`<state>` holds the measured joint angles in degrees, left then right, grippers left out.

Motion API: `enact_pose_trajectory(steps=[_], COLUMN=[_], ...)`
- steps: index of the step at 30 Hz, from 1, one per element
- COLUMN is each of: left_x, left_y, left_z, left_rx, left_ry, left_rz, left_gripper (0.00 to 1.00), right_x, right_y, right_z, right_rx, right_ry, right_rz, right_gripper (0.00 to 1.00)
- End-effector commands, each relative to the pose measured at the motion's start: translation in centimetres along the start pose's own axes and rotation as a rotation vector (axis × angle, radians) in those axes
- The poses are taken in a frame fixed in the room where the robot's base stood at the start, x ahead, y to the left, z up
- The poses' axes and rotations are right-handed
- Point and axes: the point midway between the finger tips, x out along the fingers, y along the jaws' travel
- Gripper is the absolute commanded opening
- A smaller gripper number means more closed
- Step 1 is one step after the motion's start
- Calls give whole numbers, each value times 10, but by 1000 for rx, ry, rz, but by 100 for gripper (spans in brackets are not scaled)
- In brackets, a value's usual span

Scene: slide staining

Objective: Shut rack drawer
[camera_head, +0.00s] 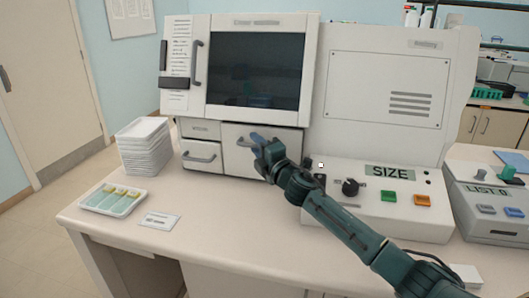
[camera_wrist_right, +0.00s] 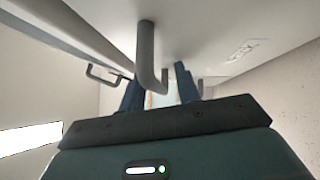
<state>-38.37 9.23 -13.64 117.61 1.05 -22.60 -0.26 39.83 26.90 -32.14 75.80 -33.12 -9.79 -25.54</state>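The lower right drawer front (camera_head: 288,140) of the white staining machine is a pale panel with a grey bar handle (camera_head: 243,142). Whether it stands out from the machine is hard to tell. My right gripper (camera_head: 258,139) is at this front, over the right part of the handle. In the right wrist view, the grey handle (camera_wrist_right: 147,50) reaches down between the two dark fingers of my right gripper (camera_wrist_right: 158,88). The fingers are apart, and I see no clear grip on the bar. My left gripper is in neither view.
A smaller drawer (camera_head: 203,164) with its own handle is to the left. A stack of white trays (camera_head: 145,148) and a slide tray (camera_head: 113,201) stand on the left of the table. A control panel (camera_head: 385,209) marked SIZE is on the right.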

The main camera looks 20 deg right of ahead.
Motion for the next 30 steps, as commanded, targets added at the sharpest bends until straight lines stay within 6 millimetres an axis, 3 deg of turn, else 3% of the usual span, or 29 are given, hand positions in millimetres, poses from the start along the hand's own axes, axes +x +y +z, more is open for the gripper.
enact_pose_trajectory(steps=[5,18,24,30], left_x=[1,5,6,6], left_y=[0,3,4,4], left_z=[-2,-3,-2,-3], left_rx=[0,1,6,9], left_ry=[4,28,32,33], left_rz=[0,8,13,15], left_gripper=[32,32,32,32], right_x=[-20,-107,-127,-130], right_y=[-1,0,1,2], right_z=[0,-1,-1,-1], right_rx=[-2,-1,0,0], right_ry=[1,3,2,2], right_rz=[0,2,4,4], right_gripper=[32,32,32,32])
